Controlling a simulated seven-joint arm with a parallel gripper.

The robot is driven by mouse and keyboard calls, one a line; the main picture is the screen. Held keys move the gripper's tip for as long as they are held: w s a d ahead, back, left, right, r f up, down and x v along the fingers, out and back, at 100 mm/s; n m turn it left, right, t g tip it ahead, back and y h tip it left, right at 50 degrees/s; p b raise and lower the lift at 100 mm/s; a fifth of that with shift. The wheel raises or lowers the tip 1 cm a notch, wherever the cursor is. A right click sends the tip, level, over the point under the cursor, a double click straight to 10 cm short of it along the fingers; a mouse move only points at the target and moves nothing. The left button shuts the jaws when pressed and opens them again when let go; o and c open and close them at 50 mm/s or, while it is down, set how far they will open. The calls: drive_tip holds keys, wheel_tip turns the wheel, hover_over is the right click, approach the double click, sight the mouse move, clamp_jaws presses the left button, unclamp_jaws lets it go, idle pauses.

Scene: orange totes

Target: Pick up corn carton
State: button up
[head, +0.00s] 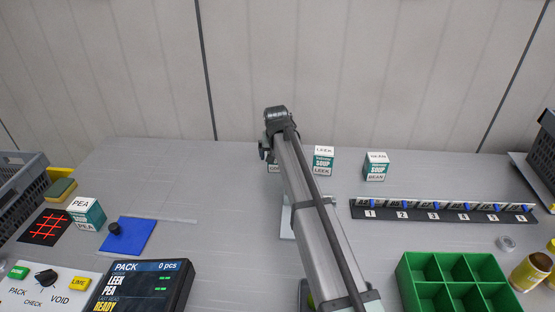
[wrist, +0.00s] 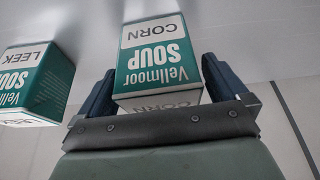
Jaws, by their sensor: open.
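The corn carton (wrist: 157,50) is a teal and white soup box, upside down in the wrist view, with "CORN" on its white panels. My gripper (wrist: 155,72) is open, with one dark finger on each side of the carton. I cannot tell whether either finger touches it. In the head view the corn carton (head: 273,169) is mostly hidden behind my arm, and only a small part shows at the arm's left edge. My gripper (head: 266,153) shows only partly there.
The leek carton (head: 323,160) stands close beside the corn carton; it also shows in the wrist view (wrist: 40,82). A bean carton (head: 376,167) stands further right. A pea carton (head: 87,213) is at left by a blue pad (head: 130,236). A numbered rack (head: 445,211) and green divided tray (head: 450,262) lie right.

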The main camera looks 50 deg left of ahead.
drive_tip(key=shift+x, duration=0.8)
drive_tip(key=c, duration=1.2)
